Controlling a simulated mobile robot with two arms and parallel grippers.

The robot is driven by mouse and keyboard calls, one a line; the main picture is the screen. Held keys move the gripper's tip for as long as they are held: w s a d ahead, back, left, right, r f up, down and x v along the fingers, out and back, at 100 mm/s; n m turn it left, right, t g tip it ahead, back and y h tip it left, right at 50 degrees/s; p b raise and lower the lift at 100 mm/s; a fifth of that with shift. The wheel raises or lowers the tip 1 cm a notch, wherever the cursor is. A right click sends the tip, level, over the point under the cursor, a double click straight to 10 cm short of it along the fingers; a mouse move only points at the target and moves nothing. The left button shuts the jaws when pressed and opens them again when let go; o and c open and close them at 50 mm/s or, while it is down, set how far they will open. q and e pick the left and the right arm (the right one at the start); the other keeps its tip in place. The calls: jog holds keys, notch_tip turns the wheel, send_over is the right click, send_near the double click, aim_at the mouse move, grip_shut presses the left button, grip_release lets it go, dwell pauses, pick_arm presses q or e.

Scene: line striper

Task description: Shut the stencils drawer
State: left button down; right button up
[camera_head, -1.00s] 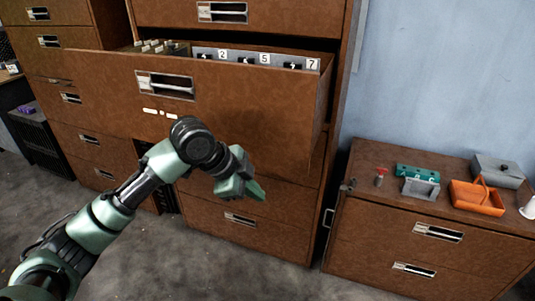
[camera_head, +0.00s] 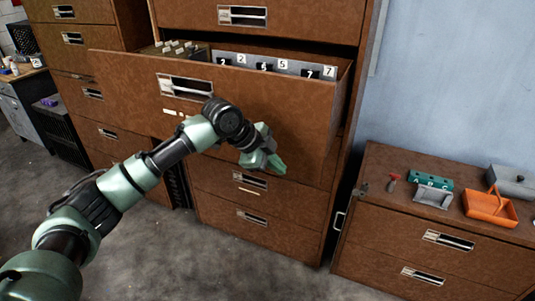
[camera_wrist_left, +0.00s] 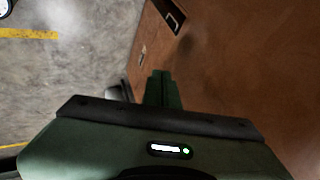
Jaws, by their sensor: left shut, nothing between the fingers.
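The stencils drawer (camera_head: 285,115) is a wide brown drawer pulled out from the tall cabinet, with a metal label-holder handle (camera_head: 186,87) on its front. Numbered grey stencils (camera_head: 282,65) and pale tabbed dividers stand inside it. My left gripper (camera_head: 276,165) is shut and empty, in front of the lower right part of the drawer front. In the left wrist view its green fingers (camera_wrist_left: 161,90) are together beside a brown drawer face (camera_wrist_left: 240,70). I cannot tell whether they touch it. My right gripper is not in view.
Closed drawers (camera_head: 250,207) lie below the open one. A low brown cabinet (camera_head: 440,230) stands at the right, bearing an orange carrier (camera_head: 490,206), a teal block (camera_head: 430,181) and a grey block. Grey floor (camera_head: 190,260) is clear in front.

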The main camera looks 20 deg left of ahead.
aim_at(291, 166)
pick_arm(q)
jog(key=shift+w+d+r+p, duration=0.15)
jog(key=shift+w+p, duration=0.25)
jog(key=shift+w, duration=1.15)
jog(key=shift+w, duration=0.1)
